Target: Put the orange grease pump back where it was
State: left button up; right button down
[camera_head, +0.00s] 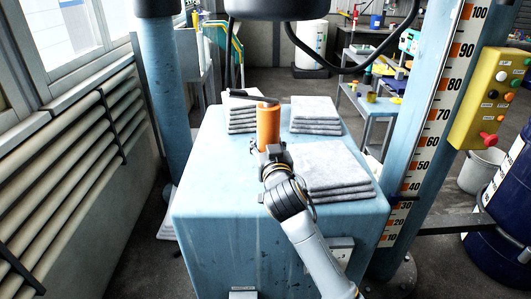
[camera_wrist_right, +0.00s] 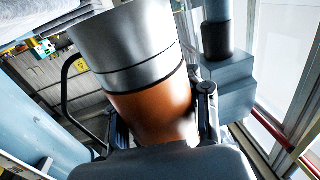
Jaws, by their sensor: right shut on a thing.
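The orange grease pump (camera_head: 268,126) stands upright over the blue machine top (camera_head: 215,185), between stacks of grey pads. My right gripper (camera_head: 270,152) is shut around its lower part, reaching in from the front. In the right wrist view the orange body and grey metal end of the pump (camera_wrist_right: 150,100) fill the middle, with the gripper fingers (camera_wrist_right: 155,125) on both sides of it. I cannot tell whether the pump's base touches the surface, as the gripper hides it. My left gripper is not in view.
Grey pad stacks lie at the back left (camera_head: 242,112), back right (camera_head: 315,113) and right (camera_head: 330,168) of the pump. The left front of the machine top is clear. A blue column with a scale (camera_head: 425,130) rises on the right, another blue column (camera_head: 162,90) on the left.

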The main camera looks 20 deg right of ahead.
jog(key=f, duration=0.2)
jog(key=w+f, duration=0.1)
jog(key=f, duration=0.1)
jog(key=shift+w+d+f, duration=0.15)
